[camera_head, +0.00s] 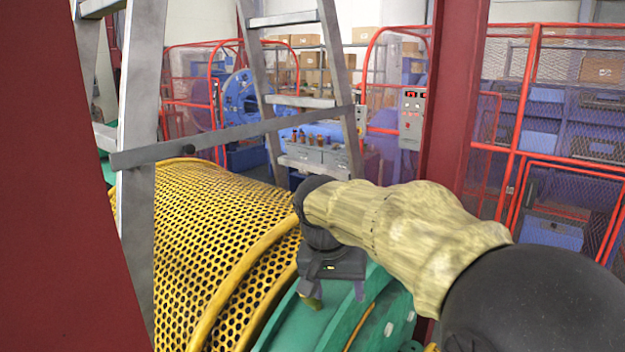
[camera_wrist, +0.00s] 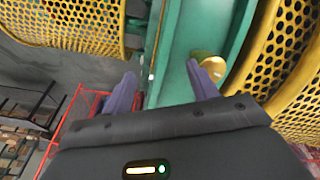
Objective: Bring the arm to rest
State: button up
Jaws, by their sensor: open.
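My gripper (camera_head: 335,290) hangs at the end of my arm, over the green part (camera_head: 376,318) of the strander beside its yellow perforated drum guard (camera_head: 215,215). In the wrist view the two purple fingers of my gripper (camera_wrist: 164,85) stand apart with nothing held between them. A small yellow-green round piece (camera_wrist: 211,68) sits on the green surface just beyond the right finger. It also shows under my gripper in the head view (camera_head: 312,302). I cannot tell whether a finger touches it.
A grey stepladder (camera_head: 138,120) with a crossbar stands left of my arm, over the drum. Dark red posts (camera_head: 452,110) rise at the left and right of centre. Red mesh fencing (camera_head: 515,150), a control box (camera_head: 412,118) and shelved cartons (camera_head: 322,60) stand behind.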

jog(key=s+d+f+n+y+p, duration=0.1)
jog(key=s+d+f, duration=0.4)
jog(key=s+f, duration=0.2)
jog(key=s+d+f+n+p, duration=0.1)
jog(key=s+d+f, duration=0.4)
jog(key=f, duration=0.3)
jog(key=shift+s+d+n+y+p, duration=0.3)
jog(key=shift+s+y+p, duration=0.1)
jog(key=shift+s, duration=0.5)
jog(key=shift+w, duration=0.1)
dwell(1.5)
